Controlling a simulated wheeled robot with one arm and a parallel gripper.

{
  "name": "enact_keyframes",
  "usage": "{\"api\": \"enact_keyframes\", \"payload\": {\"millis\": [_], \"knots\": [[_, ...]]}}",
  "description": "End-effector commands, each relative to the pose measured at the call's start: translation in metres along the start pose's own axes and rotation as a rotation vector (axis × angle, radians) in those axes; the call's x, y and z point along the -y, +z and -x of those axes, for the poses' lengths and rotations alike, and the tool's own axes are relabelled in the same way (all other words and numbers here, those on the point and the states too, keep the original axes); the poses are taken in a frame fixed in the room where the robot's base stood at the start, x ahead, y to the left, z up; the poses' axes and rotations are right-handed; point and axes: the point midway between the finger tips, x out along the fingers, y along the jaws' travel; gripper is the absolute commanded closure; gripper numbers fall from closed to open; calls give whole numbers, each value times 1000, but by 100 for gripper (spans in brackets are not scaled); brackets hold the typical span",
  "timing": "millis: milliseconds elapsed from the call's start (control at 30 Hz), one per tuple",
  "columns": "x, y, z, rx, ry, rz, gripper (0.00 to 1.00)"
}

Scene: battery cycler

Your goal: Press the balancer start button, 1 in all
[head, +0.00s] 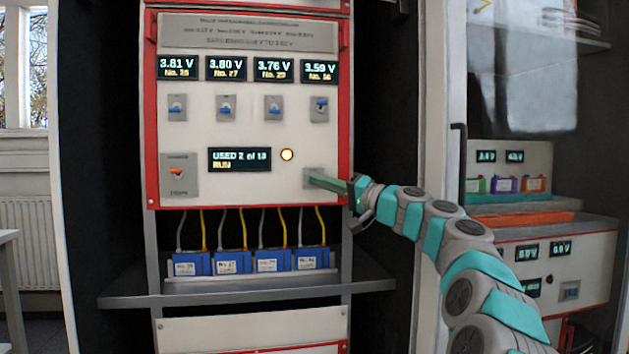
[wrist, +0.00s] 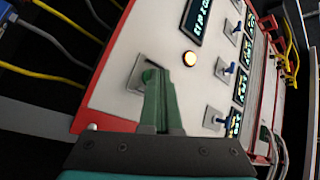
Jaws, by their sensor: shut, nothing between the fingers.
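The balancer panel (head: 240,132) is white with a red frame and faces me. Its start button sits on a grey plate (head: 319,178) at the lower right of the panel; the plate also shows in the wrist view (wrist: 135,80). My gripper (head: 316,180) is shut and empty, its green fingertips at that plate. In the wrist view the fingertips (wrist: 153,76) cover part of the button, so I cannot tell how far it is pressed. A round lamp (head: 287,155) glows pale yellow. The display (head: 239,160) beside it reads "USED 2 of 10" and "RUN".
Four-cell displays show above a row of toggle switches (head: 225,107). A selector switch (head: 178,174) is at the lower left. Blue cells (head: 233,262) with grey and yellow wires stand on a shelf (head: 130,298) below. A glass-fronted cabinet (head: 540,160) stands at the right.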

Motion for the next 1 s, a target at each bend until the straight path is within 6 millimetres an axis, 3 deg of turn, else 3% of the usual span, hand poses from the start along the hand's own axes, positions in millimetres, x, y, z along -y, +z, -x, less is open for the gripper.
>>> {"api": "enact_keyframes", "payload": {"millis": [1000], "knots": [[8, 9, 11, 1, 0, 0, 100]]}}
